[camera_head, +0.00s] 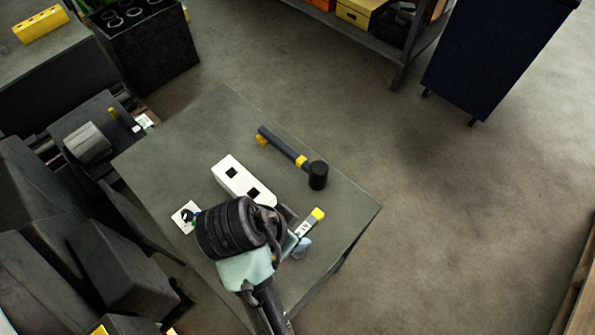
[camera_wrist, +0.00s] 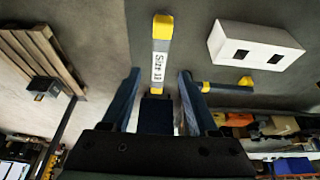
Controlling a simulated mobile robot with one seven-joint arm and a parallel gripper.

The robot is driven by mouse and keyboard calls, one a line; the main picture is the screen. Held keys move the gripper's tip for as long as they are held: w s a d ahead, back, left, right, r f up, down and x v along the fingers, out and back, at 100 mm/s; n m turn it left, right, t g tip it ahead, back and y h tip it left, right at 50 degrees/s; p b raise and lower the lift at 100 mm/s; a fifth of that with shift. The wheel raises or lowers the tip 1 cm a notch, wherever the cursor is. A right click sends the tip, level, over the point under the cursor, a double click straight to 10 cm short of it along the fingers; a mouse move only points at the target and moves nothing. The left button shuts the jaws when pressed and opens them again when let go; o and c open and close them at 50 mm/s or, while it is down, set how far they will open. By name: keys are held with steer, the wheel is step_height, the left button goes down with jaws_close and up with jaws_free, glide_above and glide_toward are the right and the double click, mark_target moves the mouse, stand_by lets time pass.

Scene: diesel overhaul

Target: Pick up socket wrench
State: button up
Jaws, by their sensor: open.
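The socket wrench (camera_head: 310,222) appears to be the slim tool with a yellow end and a white label, lying on the grey table (camera_head: 160,140) near its right edge. In the wrist view the wrench (camera_wrist: 160,50) shows its "Size 13" label and yellow tip. In the head view my wrist and arm cover part of the gripper and the wrench's near end.
A white block with two square holes (camera_head: 232,174) lies left of the wrench. A mallet with a black head (camera_head: 318,175) lies behind it. A small white card (camera_head: 186,216) lies at the left. A dark blue cabinet (camera_head: 490,55) stands beyond clear floor.

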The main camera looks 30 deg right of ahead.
mark_target(302, 234)
steer(key=p+x, duration=0.1)
steer(key=x, duration=0.7)
steer(key=shift+s+f, duration=0.15)
steer(key=shift+f, duration=0.1)
steer(key=shift+c, duration=0.3)
jaws_close()
steer(key=shift+r, duration=0.1)
stand_by(0.8)
